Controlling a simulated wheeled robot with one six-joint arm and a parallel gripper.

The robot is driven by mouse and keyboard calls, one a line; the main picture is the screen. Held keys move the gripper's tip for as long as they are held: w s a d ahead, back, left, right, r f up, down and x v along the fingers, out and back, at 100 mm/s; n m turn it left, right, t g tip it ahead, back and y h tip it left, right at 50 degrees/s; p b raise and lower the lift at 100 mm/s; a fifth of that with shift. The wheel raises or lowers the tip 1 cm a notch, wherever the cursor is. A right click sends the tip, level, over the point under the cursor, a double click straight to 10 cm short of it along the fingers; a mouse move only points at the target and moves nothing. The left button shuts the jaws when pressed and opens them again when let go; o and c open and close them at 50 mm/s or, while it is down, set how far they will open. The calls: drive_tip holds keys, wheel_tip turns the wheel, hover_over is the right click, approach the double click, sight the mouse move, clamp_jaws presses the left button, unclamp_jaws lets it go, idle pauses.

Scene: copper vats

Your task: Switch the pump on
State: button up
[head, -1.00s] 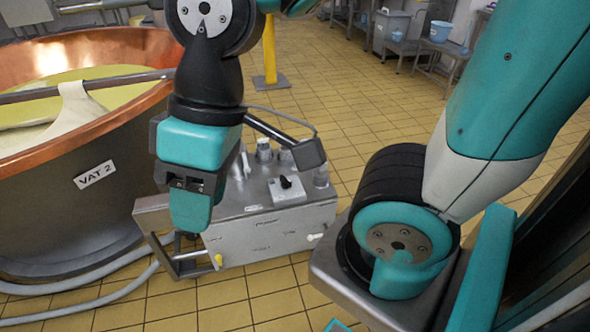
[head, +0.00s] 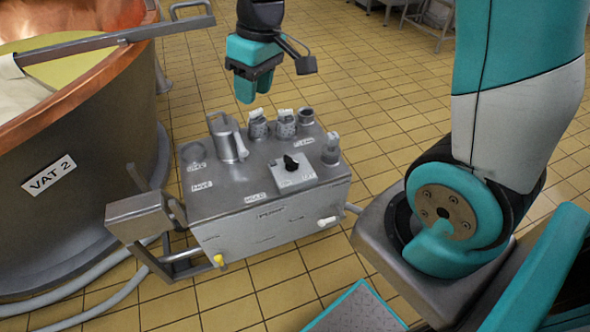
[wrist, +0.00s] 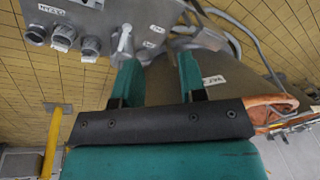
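The pump (head: 270,235) is a grey metal box labelled on its front, standing on the floor beside Vat 2. A black rotary knob (head: 291,162) sits on a pale raised plate (head: 284,182) on its top, towards the right; its exact setting is too small to read. My gripper (head: 252,92) hangs above and behind the pump's far edge, clear of the knob and touching nothing. In the wrist view its two teal fingers (wrist: 158,78) are spread apart with nothing between them. Part of the pump top (wrist: 105,45) shows there upside down, beyond the fingers.
A metal cylinder with a handle (head: 228,140) and several capped fittings (head: 285,123) stand on the pump top. The copper vat (head: 70,190) is at the left, with hoses (head: 90,290) on the floor. Open tiled floor (head: 375,100) lies behind and right of the pump.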

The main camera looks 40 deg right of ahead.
drive_tip(key=w+d+f+m+h+b, duration=0.1)
drive_tip(key=w+d+f+b, duration=0.1)
drive_tip(key=w+d+f, duration=0.3)
drive_tip(key=w+d+f+b, duration=0.1)
drive_tip(key=d+f, duration=0.3)
drive_tip(key=f, duration=0.4)
drive_tip(key=h+b, duration=0.1)
drive_tip(key=b, duration=0.1)
approach(293, 160)
drive_tip(key=shift+m+g, duration=0.4)
drive_tip(key=f, duration=0.3)
drive_tip(key=f+b, duration=0.1)
drive_tip(key=f, duration=0.2)
drive_tip(key=f+b, duration=0.1)
drive_tip(key=f, duration=0.3)
drive_tip(key=shift+w, duration=0.35)
clamp_jaws()
